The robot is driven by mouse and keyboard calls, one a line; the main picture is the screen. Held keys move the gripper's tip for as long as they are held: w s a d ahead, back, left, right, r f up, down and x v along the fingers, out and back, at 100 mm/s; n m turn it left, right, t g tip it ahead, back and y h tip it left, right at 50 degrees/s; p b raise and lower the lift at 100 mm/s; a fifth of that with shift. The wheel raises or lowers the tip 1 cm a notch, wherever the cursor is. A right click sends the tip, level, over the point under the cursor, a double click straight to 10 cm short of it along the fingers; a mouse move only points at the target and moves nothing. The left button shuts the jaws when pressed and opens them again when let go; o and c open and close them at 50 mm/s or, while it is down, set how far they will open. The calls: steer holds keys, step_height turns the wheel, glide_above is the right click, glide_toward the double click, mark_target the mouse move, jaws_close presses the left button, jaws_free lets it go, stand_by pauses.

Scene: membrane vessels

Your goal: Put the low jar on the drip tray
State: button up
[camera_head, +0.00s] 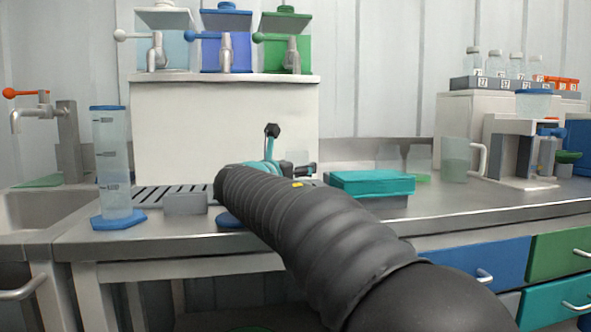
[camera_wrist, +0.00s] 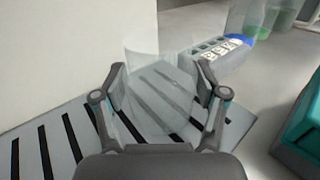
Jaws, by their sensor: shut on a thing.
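The low jar (camera_wrist: 155,85) is clear and see-through, and stands between the fingers of my gripper (camera_wrist: 160,95) in the wrist view. My gripper is shut on it. The slotted drip tray (camera_wrist: 62,150) shows through and around the jar, so the jar is over the tray. I cannot tell whether its base touches the slats. In the head view the drip tray (camera_head: 150,192) lies in front of the white block. There my arm hides most of the gripper and the jar.
A white block (camera_head: 225,125) bearing three dispensers stands behind the tray. A tall measuring cylinder (camera_head: 113,165) and a grey block (camera_head: 185,203) stand at the left. A teal box (camera_head: 372,184) is at the right. A grey rack with number labels (camera_wrist: 222,60) stands beyond the gripper.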

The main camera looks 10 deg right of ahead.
steer(key=o, duration=1.1)
steer(key=shift+o, duration=0.2)
steer(key=v, duration=1.2)
steer(key=shift+r+p, duration=0.1)
steer(key=shift+p, duration=0.25)
